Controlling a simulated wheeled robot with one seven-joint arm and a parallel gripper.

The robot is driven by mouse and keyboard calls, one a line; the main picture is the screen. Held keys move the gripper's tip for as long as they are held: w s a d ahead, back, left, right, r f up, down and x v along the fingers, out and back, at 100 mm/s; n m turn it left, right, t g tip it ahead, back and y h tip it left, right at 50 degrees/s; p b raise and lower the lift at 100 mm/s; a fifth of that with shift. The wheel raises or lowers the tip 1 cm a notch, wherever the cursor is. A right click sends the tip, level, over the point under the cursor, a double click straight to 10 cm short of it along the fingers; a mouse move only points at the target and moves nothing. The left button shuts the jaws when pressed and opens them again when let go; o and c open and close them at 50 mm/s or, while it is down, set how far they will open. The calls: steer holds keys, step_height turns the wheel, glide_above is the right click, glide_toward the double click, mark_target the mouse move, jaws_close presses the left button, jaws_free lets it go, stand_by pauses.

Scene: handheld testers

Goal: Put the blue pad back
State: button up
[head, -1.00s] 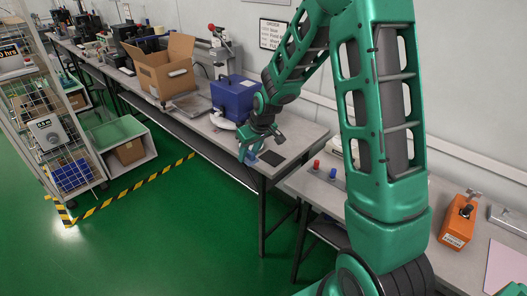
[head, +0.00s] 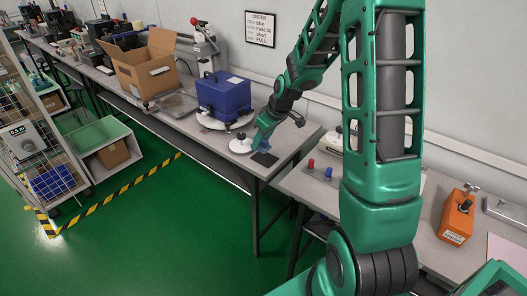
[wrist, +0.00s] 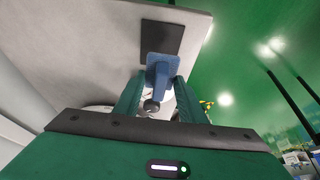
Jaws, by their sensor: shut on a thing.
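The blue pad (wrist: 162,66) is between the fingertips of my gripper (wrist: 158,90) in the wrist view, and the gripper is shut on it. Its far end overlaps the near part of a dark square (wrist: 161,38) on the grey table. I cannot tell whether the pad touches the table. In the head view my gripper (head: 261,140) is low over the near end of the table, and the dark square (head: 264,159) shows just below it. The pad is mostly hidden by the gripper there.
A white disc with a black knob (head: 241,144) stands close left of my gripper. A blue case (head: 223,95) and an open cardboard box (head: 145,70) are farther back. Red and blue knobs (head: 311,163) are on the nearer bench, across a gap. The table's front edge is close.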

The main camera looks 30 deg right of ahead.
mark_target(264, 158)
steer(key=shift+s+d+f, duration=0.3)
steer(key=shift+d+f, duration=0.05)
steer(key=shift+d, duration=0.15)
steer(key=shift+f, duration=1.95)
steer(key=o, duration=1)
steer(key=shift+f, duration=0.1)
steer(key=v, duration=1.1)
steer(key=s+r+m+g, duration=0.1)
steer(key=s+r+m, duration=0.1)
steer(key=s, duration=0.9)
steer(key=s+r+m+g+h, duration=0.1)
steer(key=s+r+m, duration=0.2)
steer(key=s, duration=0.8)
steer(key=s+r+m+g, duration=0.2)
steer(key=s+m, duration=0.3)
steer(key=s, duration=0.6)
steer(key=shift+r+m+h, duration=0.3)
steer(key=shift+r+m, duration=0.1)
steer(key=shift+r, duration=0.25)
